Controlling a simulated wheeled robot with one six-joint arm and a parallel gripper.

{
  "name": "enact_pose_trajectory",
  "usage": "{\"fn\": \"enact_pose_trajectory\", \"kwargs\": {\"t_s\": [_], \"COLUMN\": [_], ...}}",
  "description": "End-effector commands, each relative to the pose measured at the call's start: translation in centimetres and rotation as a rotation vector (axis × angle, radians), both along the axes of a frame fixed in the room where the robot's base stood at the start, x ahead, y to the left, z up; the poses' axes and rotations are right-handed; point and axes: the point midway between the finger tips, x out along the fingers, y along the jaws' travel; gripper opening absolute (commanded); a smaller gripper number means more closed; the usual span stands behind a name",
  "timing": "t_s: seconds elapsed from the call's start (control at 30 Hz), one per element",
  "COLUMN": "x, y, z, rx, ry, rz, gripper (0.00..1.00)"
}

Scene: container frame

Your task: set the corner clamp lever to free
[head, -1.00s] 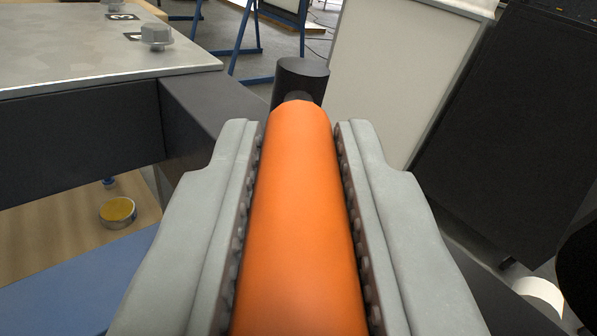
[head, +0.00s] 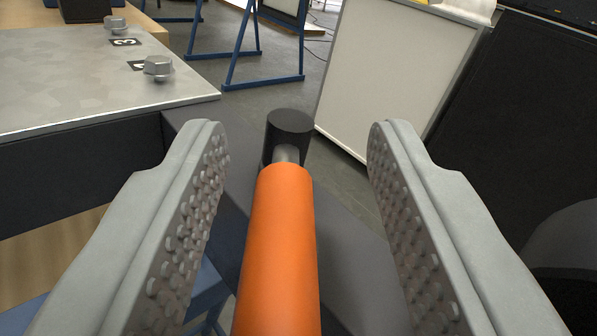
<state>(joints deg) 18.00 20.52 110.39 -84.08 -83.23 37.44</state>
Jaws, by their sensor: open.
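The corner clamp lever has an orange cylindrical grip (head: 277,250) that runs up the middle of the head view. Its far end meets a short grey shaft and a dark round pivot (head: 290,135) at the frame's corner. My gripper (head: 292,150) is open, with one studded grey jaw on each side of the orange grip. Clear gaps show between the grip and both jaws, wider on the right. The near end of the grip runs out of the picture. No marking for the lever's setting is visible.
A metal plate (head: 80,85) with bolts (head: 158,67) and number labels lies at the left on the dark frame (head: 80,165). A white cabinet (head: 395,70) and a black panel (head: 520,140) stand at the right. Blue trestles (head: 262,45) stand behind on the grey floor.

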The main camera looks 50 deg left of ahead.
Motion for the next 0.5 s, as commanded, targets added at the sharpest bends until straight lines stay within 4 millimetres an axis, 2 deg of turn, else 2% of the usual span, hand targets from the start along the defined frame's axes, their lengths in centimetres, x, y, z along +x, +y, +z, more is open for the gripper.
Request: {"fn": "enact_pose_trajectory", "kwargs": {"t_s": [0.1,0.3,0.5], "x": [0.0,0.0,0.0], "y": [0.0,0.0,0.0], "z": [2.3,5.5,7.2], "rx": [-0.002,-0.001,0.0], "ry": [-0.004,-0.003,-0.001], "rz": [0.0,0.0,-0.001], "gripper": [0.41,0.41,0.41]}}
